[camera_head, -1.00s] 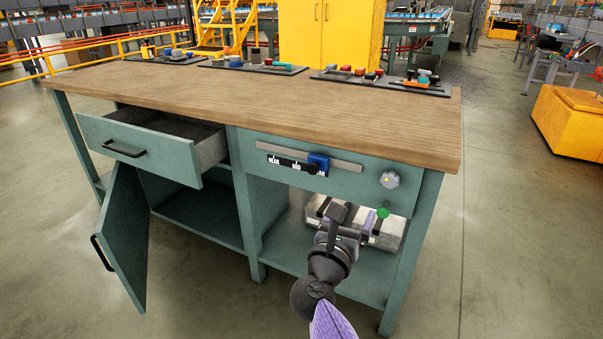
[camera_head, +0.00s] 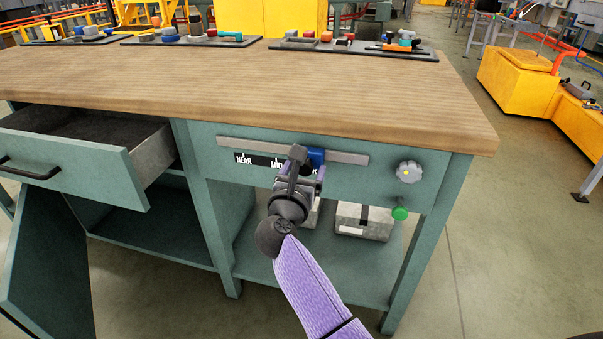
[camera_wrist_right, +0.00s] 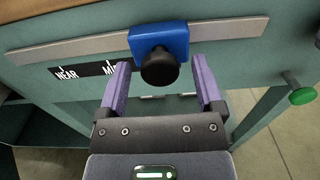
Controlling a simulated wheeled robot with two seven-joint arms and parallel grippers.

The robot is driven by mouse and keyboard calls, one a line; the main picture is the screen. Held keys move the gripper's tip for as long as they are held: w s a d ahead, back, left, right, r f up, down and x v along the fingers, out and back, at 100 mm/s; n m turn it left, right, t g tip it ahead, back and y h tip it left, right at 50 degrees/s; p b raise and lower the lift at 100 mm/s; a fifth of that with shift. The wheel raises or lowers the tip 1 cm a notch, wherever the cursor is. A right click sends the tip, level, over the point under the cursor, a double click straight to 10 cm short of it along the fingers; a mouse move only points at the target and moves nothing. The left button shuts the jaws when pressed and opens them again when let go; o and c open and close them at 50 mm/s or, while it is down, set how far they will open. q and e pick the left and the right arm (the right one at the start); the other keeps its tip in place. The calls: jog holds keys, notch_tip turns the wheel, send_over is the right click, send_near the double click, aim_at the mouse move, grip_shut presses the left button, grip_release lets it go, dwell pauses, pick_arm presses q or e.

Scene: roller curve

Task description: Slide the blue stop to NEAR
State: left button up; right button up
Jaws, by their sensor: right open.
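The blue stop (camera_head: 315,157) sits on a grey rail (camera_head: 345,157) on the front of the green workbench. In the right wrist view the blue stop (camera_wrist_right: 160,42) has a black round knob (camera_wrist_right: 160,66). A black label strip (camera_head: 258,161) below the rail reads NEAR at its left end and MID further right. The stop is to the right of MID; its far-side label is hidden. My right gripper (camera_wrist_right: 158,84) is open, its two purple fingers just below and either side of the knob, not closed on it. My left gripper is not in view.
A white dial (camera_head: 408,172) and a green knob (camera_head: 400,213) are on the bench front to the right. An open drawer (camera_head: 70,172) juts out at the left. Grey boxes (camera_head: 362,222) stand on the lower shelf. The wooden top (camera_head: 230,90) holds trays at its back.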

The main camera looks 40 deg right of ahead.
jog(key=shift+w+d, duration=0.35)
jog(key=shift+d, duration=0.1)
grip_shut()
